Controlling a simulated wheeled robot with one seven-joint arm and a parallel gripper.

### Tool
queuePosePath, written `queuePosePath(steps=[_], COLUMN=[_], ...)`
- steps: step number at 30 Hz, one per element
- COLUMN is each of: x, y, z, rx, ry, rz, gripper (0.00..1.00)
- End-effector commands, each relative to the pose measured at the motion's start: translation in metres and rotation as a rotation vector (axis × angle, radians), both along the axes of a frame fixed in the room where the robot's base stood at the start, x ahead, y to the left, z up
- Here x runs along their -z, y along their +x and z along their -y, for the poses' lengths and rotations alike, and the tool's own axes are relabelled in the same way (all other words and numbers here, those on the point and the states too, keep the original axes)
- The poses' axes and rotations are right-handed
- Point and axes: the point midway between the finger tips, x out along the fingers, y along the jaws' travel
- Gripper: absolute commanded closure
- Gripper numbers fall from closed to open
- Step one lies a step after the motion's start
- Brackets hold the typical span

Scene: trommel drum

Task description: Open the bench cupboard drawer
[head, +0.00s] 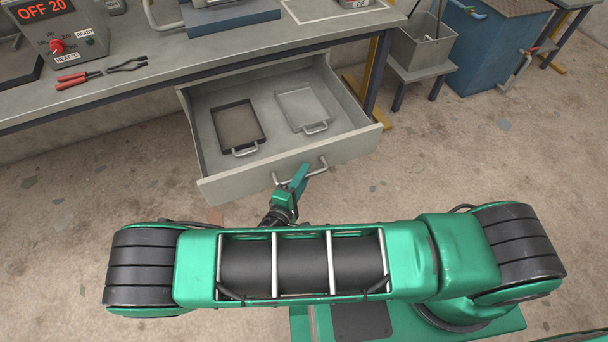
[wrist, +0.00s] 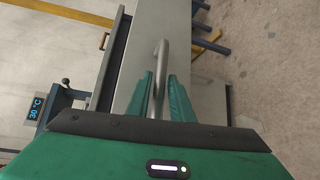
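The bench cupboard drawer (head: 228,189) is pulled well out from under the bench in the head view, its inside showing. Its bar handle (head: 318,167) is on the front panel.
A dark tray (head: 237,125) and a lighter tray (head: 301,106) lie in the drawer. Red-handled pliers (head: 72,79) and a control box (head: 62,35) are on the bench (head: 160,85). A bin (head: 423,45) and blue cabinet (head: 490,50) stand right. Floor is clear left.

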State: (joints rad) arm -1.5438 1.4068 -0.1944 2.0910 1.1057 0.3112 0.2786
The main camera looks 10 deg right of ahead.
Motion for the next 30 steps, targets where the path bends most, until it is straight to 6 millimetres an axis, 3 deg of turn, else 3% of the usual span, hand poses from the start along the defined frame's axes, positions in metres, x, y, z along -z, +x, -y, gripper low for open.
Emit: queuePosePath(steps=[1, 2, 8, 19, 29, 30], x=[0.000, 0.000, 0.000, 0.001, 0.001, 0.001], y=[0.000, 0.000, -0.002, -0.060, -0.064, -0.064], z=[0.000, 0.000, 0.000, 0.017, 0.018, 0.018], rx=[0.000, 0.000, 0.000, 0.000, 0.000, 0.000], ry=[0.000, 0.000, 0.000, 0.000, 0.001, 0.001], rz=[0.000, 0.000, -0.001, -0.004, -0.002, -0.003], gripper=[0.93, 1.00, 1.00, 1.00, 1.00, 0.78])
